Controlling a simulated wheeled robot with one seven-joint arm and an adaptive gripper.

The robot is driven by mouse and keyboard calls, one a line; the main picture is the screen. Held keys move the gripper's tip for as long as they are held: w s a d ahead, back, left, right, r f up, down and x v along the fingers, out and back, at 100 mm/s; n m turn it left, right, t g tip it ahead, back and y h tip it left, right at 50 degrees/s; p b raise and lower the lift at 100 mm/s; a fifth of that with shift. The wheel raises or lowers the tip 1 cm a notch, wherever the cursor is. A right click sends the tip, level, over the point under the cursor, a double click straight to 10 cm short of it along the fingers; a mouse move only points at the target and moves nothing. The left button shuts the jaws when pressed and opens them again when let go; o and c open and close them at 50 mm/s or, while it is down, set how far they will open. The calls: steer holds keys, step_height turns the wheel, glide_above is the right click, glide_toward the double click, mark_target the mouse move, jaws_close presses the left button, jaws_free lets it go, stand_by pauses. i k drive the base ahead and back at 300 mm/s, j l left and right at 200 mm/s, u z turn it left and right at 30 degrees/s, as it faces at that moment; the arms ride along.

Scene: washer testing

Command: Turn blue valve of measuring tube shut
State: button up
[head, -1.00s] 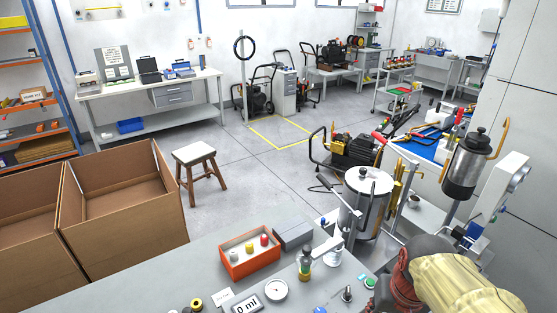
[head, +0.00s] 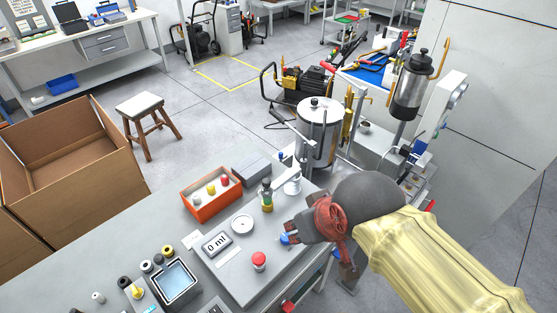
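A small blue knob (head: 285,239) shows at the tips of my gripper (head: 289,232), on the right part of the grey bench. It may be the blue valve, but its handle position is too small to read. My gripper points left, low over the bench edge, with its dark fingers close around or beside the knob. I cannot tell whether they touch it or how far apart they are. A small upright tube with a dark top and yellowish lower part (head: 267,195) stands just behind and left of my gripper. A display (head: 216,243) reads 0 ml.
A round white gauge (head: 242,224), a red button (head: 259,260) and an orange box (head: 211,197) are on the bench left of my gripper. A metal tank (head: 319,135) stands behind it. A small basin (head: 175,282) is at the front left.

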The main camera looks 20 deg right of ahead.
mark_target(335, 253)
steer(key=k+l+z, duration=0.15)
steer(key=z, duration=0.6)
